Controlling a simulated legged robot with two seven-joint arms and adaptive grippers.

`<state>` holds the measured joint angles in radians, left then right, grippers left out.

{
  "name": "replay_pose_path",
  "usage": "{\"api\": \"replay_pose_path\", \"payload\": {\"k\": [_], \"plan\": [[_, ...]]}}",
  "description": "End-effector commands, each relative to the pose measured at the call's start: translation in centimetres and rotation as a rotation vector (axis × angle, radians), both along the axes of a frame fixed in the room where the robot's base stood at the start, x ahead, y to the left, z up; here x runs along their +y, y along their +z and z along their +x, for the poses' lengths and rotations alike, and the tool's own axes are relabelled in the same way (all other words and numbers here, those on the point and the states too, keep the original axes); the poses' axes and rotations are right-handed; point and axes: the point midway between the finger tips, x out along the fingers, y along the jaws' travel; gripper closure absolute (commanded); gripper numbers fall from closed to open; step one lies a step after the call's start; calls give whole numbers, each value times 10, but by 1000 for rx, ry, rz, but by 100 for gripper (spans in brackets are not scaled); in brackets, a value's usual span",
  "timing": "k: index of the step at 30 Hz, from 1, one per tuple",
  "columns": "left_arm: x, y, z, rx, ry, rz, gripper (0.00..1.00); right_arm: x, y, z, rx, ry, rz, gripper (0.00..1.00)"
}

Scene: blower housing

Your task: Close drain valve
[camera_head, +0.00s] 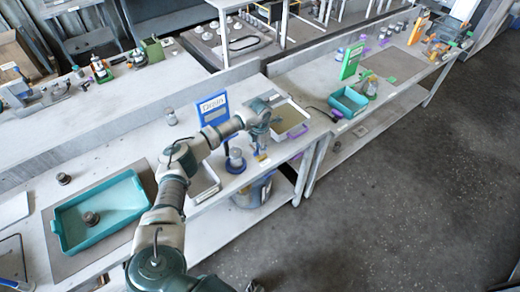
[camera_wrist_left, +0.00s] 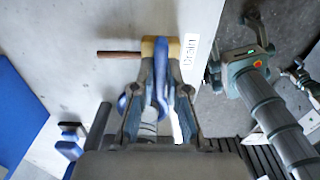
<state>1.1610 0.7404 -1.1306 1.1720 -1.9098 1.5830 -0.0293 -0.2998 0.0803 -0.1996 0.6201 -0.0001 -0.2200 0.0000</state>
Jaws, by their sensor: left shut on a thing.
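The drain valve has a brass body (camera_wrist_left: 149,47) with a brown rod (camera_wrist_left: 118,54) to its left and a blue handle (camera_wrist_left: 160,82). A small "Drain" label (camera_wrist_left: 189,50) is beside it at the bench edge. In the head view, a yellowish part (camera_head: 262,157) shows at the front edge below my left gripper (camera_head: 259,138). In the left wrist view, my left gripper (camera_wrist_left: 158,95) is shut on the blue handle, and its fingers hide part of it. A blue "Drain" sign (camera_head: 212,108) stands behind on the bench.
A jar with a blue ring (camera_head: 236,160) and a grey tray (camera_head: 289,120) are near the gripper. A metal bucket (camera_head: 252,190) is on the lower shelf. A teal tray (camera_head: 100,214) is at left. The floor (camera_head: 400,200) at right is clear.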

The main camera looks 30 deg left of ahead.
Motion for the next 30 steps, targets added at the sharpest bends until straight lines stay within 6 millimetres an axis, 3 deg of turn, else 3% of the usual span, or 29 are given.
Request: {"api": "replay_pose_path", "payload": {"k": [15, 16, 18, 30], "plan": [[1, 6, 4, -18, -16, -1, 100, 1, 0, 0, 0, 0, 1, 4], [1, 6, 4, -18, -16, -1, 79, 1, 0, 0, 0, 0, 1, 4], [1, 5, 4, -16, -16, 0, 62, 1, 0, 0, 0, 0, 1, 4], [0, 11, 1, -9, -17, 0, 61, 0, 0, -1, -1, 1, 0, 4]]}}
